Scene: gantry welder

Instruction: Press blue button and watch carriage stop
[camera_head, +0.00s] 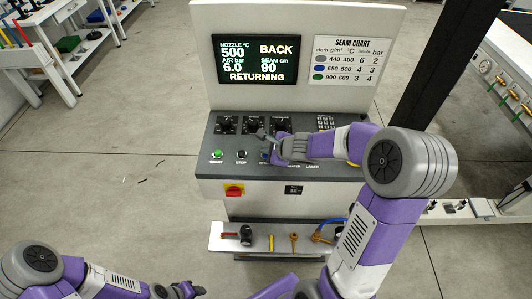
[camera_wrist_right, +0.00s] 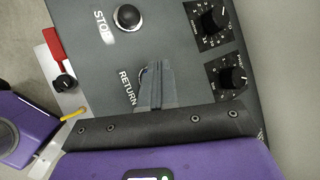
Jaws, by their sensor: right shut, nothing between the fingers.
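The blue button (camera_wrist_right: 142,73) beside the RETURN label is mostly hidden behind my right gripper (camera_wrist_right: 154,68) in the right wrist view. That gripper is shut and empty, its fingertips over the button; I cannot tell whether they touch it. In the head view my right gripper (camera_head: 264,137) reaches over the control panel (camera_head: 225,171). The screen (camera_head: 255,60) reads BACK and RETURNING, with nozzle 500 and seam 90. My left gripper (camera_head: 188,290) is low at the bottom edge, away from the panel; its jaws are unclear. The carriage is not identifiable in these views.
A lit green button (camera_head: 217,154) and a black STOP button (camera_wrist_right: 127,18) are left of the blue one in the head view. A shelf (camera_head: 220,241) below holds tools. Black dials (camera_head: 226,125) line the panel's back.

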